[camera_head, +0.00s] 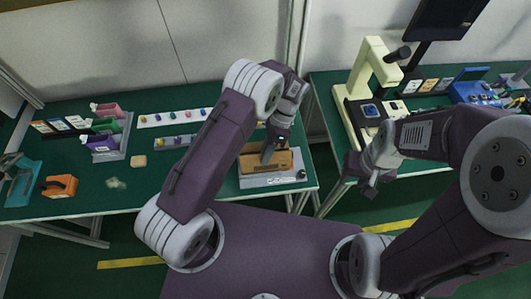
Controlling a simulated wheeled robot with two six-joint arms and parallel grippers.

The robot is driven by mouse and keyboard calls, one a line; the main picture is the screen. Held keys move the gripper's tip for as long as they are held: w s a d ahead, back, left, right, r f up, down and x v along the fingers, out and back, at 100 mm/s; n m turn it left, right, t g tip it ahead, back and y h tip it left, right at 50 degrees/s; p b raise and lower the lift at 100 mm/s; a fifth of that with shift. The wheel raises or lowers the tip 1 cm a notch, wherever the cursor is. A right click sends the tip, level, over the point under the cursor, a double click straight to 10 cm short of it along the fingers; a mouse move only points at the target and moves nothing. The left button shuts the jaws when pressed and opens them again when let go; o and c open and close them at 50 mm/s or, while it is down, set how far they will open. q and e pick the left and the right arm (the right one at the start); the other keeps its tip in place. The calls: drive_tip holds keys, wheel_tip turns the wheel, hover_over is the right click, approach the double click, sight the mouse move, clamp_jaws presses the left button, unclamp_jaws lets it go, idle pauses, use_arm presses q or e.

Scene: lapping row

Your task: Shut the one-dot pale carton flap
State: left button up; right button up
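A tan-orange box-like carton (250,163) sits on a grey tray (280,179) near the right front of the left green table. Its dot marks are too small to make out, and I cannot tell how its flap stands. My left gripper (268,154) points down at the carton, over or against its top; whether it touches is unclear. Its fingers are too small to tell open from shut. My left arm hides part of the table behind the carton. My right gripper (369,188) hangs empty in front of the right table, away from the carton; its finger opening is unclear.
A grey tray with pink, green and purple bottles (104,143) stands at left. An orange block-like item (59,186) and a teal device (19,184) lie further left. A cream microscope-like machine (368,65) stands on the right table. A gap separates the tables.

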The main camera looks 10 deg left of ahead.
use_arm(q)
drive_tip(key=b+v, duration=0.1)
drive_tip(key=v, duration=0.8)
drive_tip(key=shift+r, duration=0.1)
